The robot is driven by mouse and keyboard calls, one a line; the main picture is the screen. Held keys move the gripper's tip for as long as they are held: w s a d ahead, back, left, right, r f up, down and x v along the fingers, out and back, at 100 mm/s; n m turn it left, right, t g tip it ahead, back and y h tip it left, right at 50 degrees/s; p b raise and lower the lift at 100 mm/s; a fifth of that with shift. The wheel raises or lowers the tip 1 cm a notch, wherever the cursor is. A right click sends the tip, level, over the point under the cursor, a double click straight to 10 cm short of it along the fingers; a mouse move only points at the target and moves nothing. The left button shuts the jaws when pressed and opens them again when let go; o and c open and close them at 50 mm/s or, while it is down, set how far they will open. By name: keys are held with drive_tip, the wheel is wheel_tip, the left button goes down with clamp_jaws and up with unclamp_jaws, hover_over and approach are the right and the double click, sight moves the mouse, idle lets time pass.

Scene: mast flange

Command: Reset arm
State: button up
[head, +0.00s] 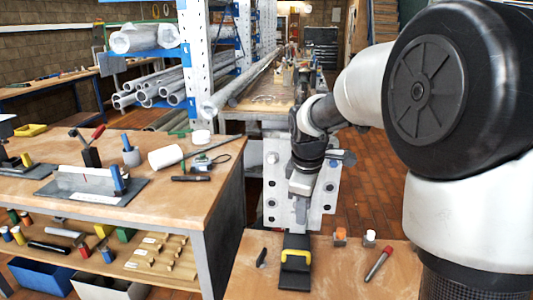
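My arm comes in from the right and reaches forward, then its wrist hangs down near the picture's middle. My gripper (301,208) points down in front of a pale upright plate with holes (328,192). Its fingertips are small and blend with the plate, so I cannot tell whether they are open or shut. I see no clear object held in it. Below it, a black and yellow item (296,260) lies on the near wooden table (335,283).
A cluttered workbench (215,205) stands left. Pipe racks (196,60) stand behind. Brick floor (372,185) shows right of the plate.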

drive_tip(key=s+r+m+t, duration=0.1)
drive_tip(key=s+r+m, duration=0.25)
drive_tip(key=s, duration=0.45)
drive_tip(key=s+d+r+m+t, duration=0.1)
drive_tip(key=s+r+m, duration=0.1)
drive_tip(key=s+m, duration=0.45)
drive_tip(key=s+r+m+t, duration=0.1)
drive_tip(key=s+r+m, duration=0.15)
drive_tip(key=s, duration=0.75)
wheel_tip(320, 180, up, 19)
drive_tip(key=p, duration=2)
drive_tip(key=shift+s+m+y, duration=0.25)
drive_tip(key=shift+m+y, duration=0.05)
drive_tip(key=shift+m, duration=0.05)
